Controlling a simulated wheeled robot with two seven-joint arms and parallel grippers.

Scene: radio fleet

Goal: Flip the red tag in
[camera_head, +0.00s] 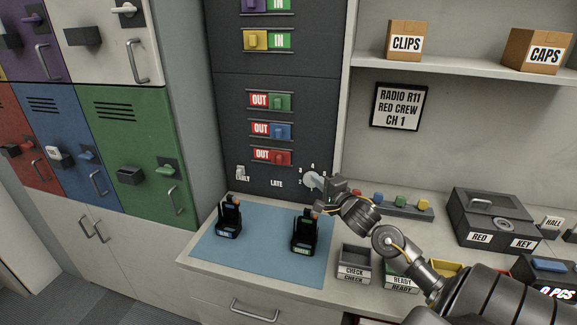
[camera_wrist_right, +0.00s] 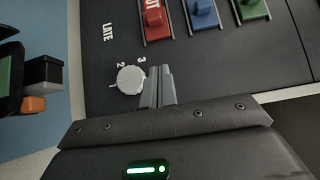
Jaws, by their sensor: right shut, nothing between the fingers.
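The red tag (camera_head: 276,158) is on the lowest rail of the dark panel (camera_head: 234,112), at the rail's right side, with the OUT label showing to its left. It also shows at the top of the right wrist view (camera_wrist_right: 153,17). My right gripper (camera_head: 323,184) is shut and empty, in front of the panel below and to the right of the red tag. In the right wrist view its fingertips (camera_wrist_right: 160,72) are beside the round white dial (camera_wrist_right: 131,80), and I cannot tell whether they touch it. They are apart from the tag. My left gripper is not in view.
Blue (camera_head: 284,132) and green (camera_head: 280,103) tags sit above, both showing OUT; a yellow tag (camera_head: 256,40) higher up shows IN. Two black radios (camera_head: 304,235) stand on a blue mat (camera_head: 265,265). A small switch (camera_head: 241,173) is at the panel's lower left.

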